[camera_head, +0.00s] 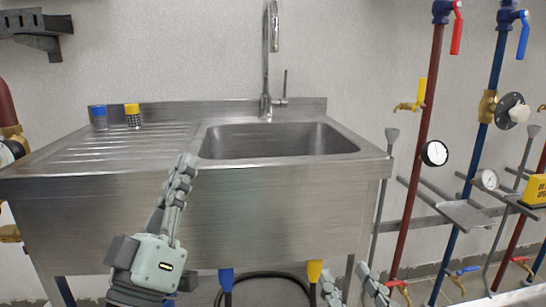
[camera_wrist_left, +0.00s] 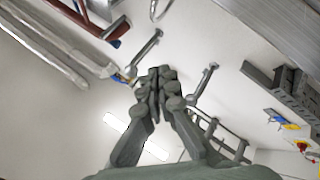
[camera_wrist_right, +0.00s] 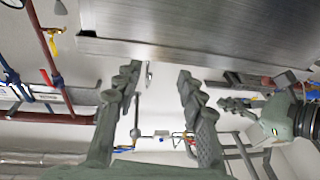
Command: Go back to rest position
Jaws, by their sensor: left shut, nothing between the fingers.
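My left gripper (camera_head: 185,165) is in front of the sink's front panel in the head view, pointing up, with its fingers together and nothing between them. In the left wrist view its fingertips (camera_wrist_left: 156,75) meet. My right gripper (camera_head: 346,278) shows only its fingertips at the bottom edge of the head view, right of the sink's middle. In the right wrist view its two fingers (camera_wrist_right: 157,78) stand well apart with nothing held between them. The left gripper also shows at the right of that view.
A steel sink unit (camera_head: 110,180) with a tap (camera_head: 266,60) fills the middle. A blue-capped container (camera_head: 99,117) and a yellow-capped one (camera_head: 133,116) stand on its drainboard. Red pipes (camera_head: 418,150) and blue pipes (camera_head: 476,150) with valves and gauges line the right wall.

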